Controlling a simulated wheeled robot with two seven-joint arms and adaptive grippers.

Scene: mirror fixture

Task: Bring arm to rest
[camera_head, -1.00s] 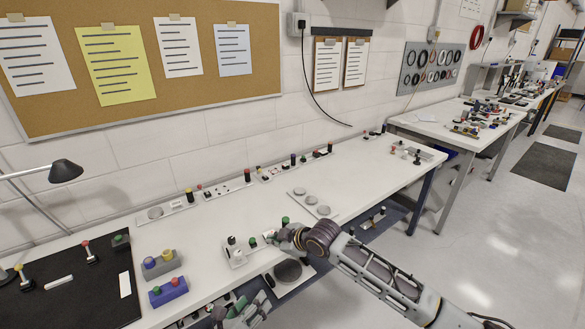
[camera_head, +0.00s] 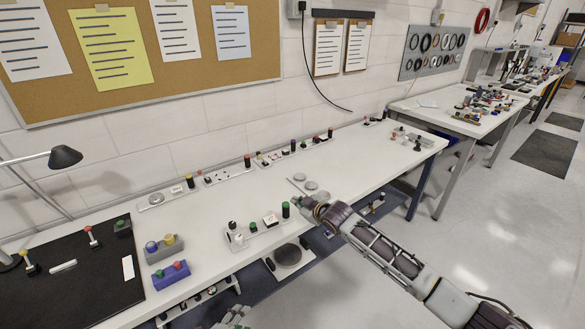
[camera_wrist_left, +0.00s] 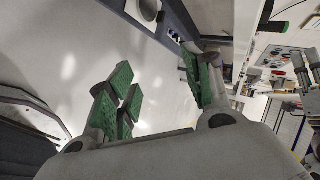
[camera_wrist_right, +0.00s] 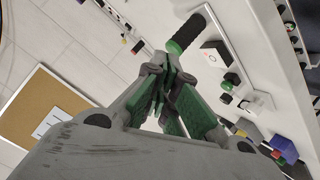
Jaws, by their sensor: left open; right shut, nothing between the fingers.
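My right arm (camera_head: 390,255) reaches in from the lower right over the front edge of the white workbench. My right gripper (camera_head: 308,204) is shut and empty, just right of a green-topped black post (camera_head: 286,210) at the end of a panel. In the right wrist view the shut fingers (camera_wrist_right: 165,75) show, with the black-and-green post (camera_wrist_right: 187,34) just beyond their tips; I cannot tell whether they touch. My left gripper (camera_head: 235,318) barely shows at the bottom edge of the head view. In the left wrist view it is open and empty (camera_wrist_left: 162,75), above the floor.
The workbench (camera_head: 345,165) carries several button panels along its back. A grey button box (camera_head: 165,250) and a blue one (camera_head: 170,275) stand by the black mat (camera_head: 85,295). A lower shelf with a round dark disc (camera_head: 288,256) lies below the front edge.

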